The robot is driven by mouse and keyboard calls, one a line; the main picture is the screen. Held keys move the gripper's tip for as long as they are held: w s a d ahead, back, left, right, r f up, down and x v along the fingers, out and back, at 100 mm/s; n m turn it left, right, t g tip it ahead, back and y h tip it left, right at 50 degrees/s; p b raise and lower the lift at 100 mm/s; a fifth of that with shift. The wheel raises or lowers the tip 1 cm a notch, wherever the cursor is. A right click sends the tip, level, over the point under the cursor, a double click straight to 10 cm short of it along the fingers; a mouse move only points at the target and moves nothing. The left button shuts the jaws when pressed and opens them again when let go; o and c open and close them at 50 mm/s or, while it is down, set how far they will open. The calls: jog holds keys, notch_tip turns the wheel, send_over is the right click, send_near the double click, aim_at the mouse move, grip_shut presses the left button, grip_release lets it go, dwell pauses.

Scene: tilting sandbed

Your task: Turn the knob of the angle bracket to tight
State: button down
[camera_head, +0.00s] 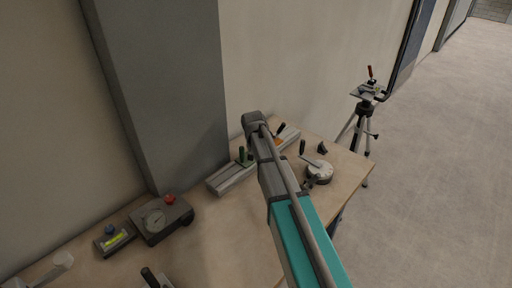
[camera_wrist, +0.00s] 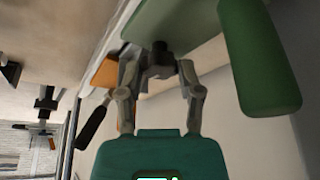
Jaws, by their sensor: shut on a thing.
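My gripper (camera_wrist: 160,68) shows in the wrist view with its two fingers bent inward, shut on a small dark knob (camera_wrist: 160,48). The knob sits against a green plate (camera_wrist: 165,20), which looks like part of the angle bracket. A thick green handle (camera_wrist: 262,65) stands close to the right of the fingers. In the head view my arm hides my gripper and the knob. A small green handle (camera_head: 245,158) shows there just left of my arm, at a long grey rail (camera_head: 229,179). I cannot read the knob's tightness.
An orange part (camera_wrist: 103,72) and a black handle (camera_wrist: 92,127) lie left of my fingers. On the wooden table (camera_head: 215,235) are a round dial with lever (camera_head: 319,172), a gauge box (camera_head: 163,219) and a level (camera_head: 115,240). A tripod (camera_head: 365,110) stands beyond; a grey pillar (camera_head: 165,90) rises behind.

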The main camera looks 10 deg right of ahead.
jog(key=shift+w+m, duration=0.2)
jog(key=shift+m, duration=0.4)
jog(key=c, duration=0.5)
grip_release()
jog(key=shift+c, duration=0.2)
